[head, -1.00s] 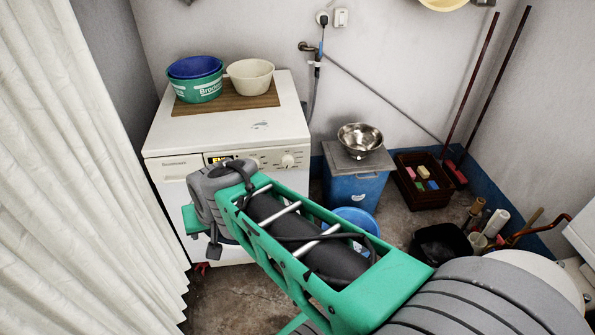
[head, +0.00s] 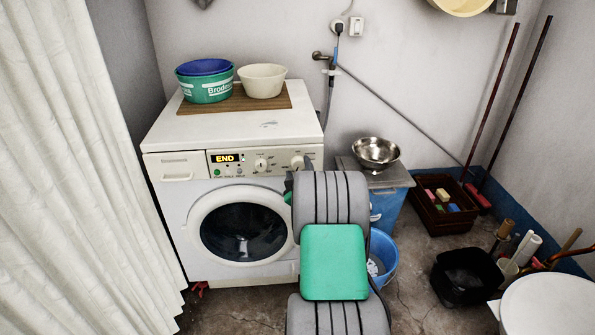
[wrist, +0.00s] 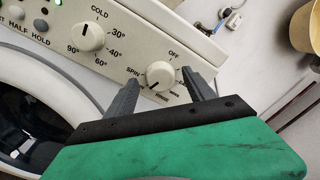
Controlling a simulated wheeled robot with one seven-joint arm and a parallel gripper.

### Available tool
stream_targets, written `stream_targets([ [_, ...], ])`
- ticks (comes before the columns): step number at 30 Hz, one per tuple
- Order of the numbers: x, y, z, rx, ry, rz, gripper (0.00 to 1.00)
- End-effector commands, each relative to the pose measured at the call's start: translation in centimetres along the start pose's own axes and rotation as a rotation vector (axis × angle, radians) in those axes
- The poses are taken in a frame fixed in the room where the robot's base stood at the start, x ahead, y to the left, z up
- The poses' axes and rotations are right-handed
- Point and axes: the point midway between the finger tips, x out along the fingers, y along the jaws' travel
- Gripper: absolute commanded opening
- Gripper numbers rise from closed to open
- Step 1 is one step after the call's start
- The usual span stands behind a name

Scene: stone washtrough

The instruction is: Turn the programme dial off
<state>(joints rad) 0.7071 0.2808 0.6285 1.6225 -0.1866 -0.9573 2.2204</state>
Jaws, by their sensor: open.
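The washing machine (head: 176,222) stands against the back wall, its display reading END in the head view. The programme dial (head: 297,163) is the right-hand knob on its panel; in the wrist view the dial (wrist: 160,75) has OFF printed above it and SPIN to its left. Its pointer mark looks turned to the lower left, away from OFF. My gripper (wrist: 162,90) is open, one finger on each side of the dial; I cannot tell whether they touch it. In the head view my arm hides the gripper's fingers.
The temperature dial (wrist: 90,37) sits left of the programme dial. The round door (head: 243,232) is below the panel. A blue bin (head: 387,205) with a steel bowl (head: 376,152) on its lid stands right of the machine. A white curtain (head: 80,170) hangs at left.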

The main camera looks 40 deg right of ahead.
Motion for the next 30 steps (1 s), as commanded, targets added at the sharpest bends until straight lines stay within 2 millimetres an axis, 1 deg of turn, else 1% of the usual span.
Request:
stream_targets([
  [1,0.67,0.10,-0.09,-0.001,0.000,0.000,0.63],
  [4,1.41,0.04,-0.07,-0.001,0.001,0.000,0.63],
  [11,1.54,-0.02,0.02,-0.001,0.001,0.000,0.63],
  [30,1.50,0.01,0.01,-0.002,0.001,0.001,0.10],
])
